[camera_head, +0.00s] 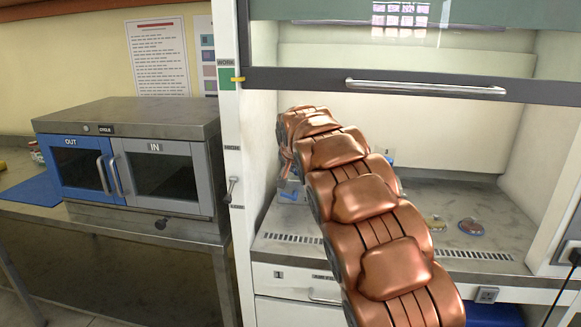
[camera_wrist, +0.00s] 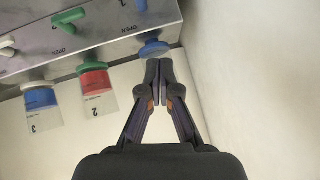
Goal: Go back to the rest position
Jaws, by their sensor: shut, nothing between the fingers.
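My gripper (camera_wrist: 158,75) shows in the wrist view with its two fingers shut together and nothing between them. Its fingertips are just below a blue knob (camera_wrist: 154,48) on the underside of a grey panel (camera_wrist: 100,30); I cannot tell whether they touch it. In the head view my copper-coloured arm reaches into the hood (camera_head: 400,170) beneath its raised sash. My gripper is hidden there behind the arm.
Small dishes (camera_head: 470,227) lie on the hood floor. A hood side wall (camera_head: 262,90) is close left of my arm. An incubator (camera_head: 135,165) stands left.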

